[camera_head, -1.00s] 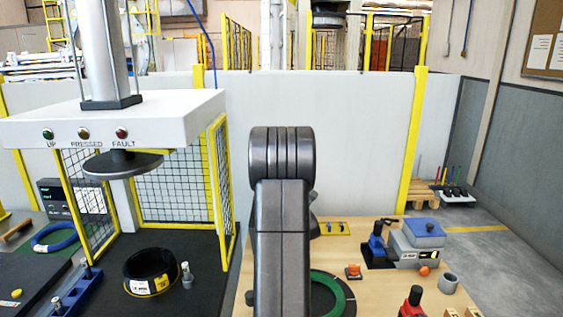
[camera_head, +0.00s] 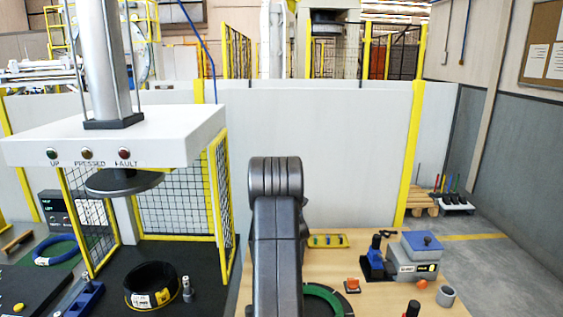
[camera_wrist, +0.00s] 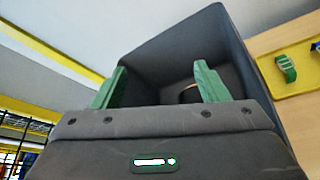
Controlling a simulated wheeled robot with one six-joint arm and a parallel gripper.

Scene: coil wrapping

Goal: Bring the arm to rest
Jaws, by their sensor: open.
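My arm stands upright in the middle of the head view, its dark grey rounded joint at the top. It hides my gripper there. In the wrist view, my gripper (camera_wrist: 160,86) shows as two green fingers held wide apart. It is open and I see no held object. A small brownish curved thing shows dimly near the right finger, and I cannot tell what it is. A green ring (camera_head: 325,298) lies on the wooden table, partly hidden by my arm.
Yellow-framed mesh guards (camera_head: 175,200) stand around the press. A yellow tray (camera_head: 327,241) and a grey and blue device (camera_head: 418,258) are on the wooden table. A pale partition wall (camera_head: 320,150) closes off the back.

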